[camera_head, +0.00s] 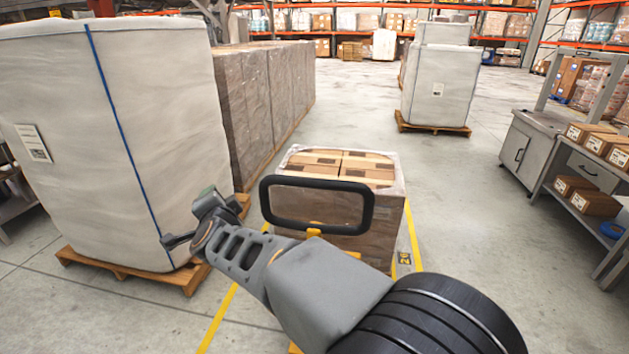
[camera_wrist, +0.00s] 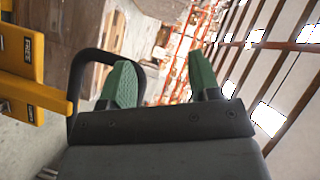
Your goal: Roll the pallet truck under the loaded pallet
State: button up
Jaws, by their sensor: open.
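The pallet truck shows as a black loop handle (camera_head: 318,204) with yellow parts below it, in the middle of the head view. Its handle (camera_wrist: 78,82) and yellow body (camera_wrist: 25,75) are at the left of the wrist view. The loaded pallet, a wrapped stack of cartons (camera_head: 385,215), stands just beyond the handle; its base and the truck's forks are mostly hidden. My gripper (camera_head: 188,220) is left of the handle and is open and empty. Its green fingers (camera_wrist: 165,82) show in the wrist view, with the handle bar beside the left one, not between them.
A tall white-wrapped load (camera_head: 110,150) on a wooden pallet stands close at left, near my gripper. Yellow floor lines (camera_head: 222,315) flank the loaded pallet. A workbench (camera_head: 545,150) with cartons is at right. Open floor (camera_head: 455,200) lies between. More wrapped loads (camera_head: 440,85) stand farther back.

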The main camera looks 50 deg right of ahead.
jog(key=s+d+m+g+h, duration=0.3)
jog(key=d+m+g+h, duration=0.1)
jog(key=d+m+h, duration=0.3)
jog(key=m+g+h, duration=0.2)
jog(key=m+g, duration=0.6)
send_near(312, 185)
jog(key=p+x, duration=0.2)
jog(key=x, duration=0.9)
jog(key=shift+w+d, duration=0.15)
jog(key=shift+d, duration=0.15)
grip_shut()
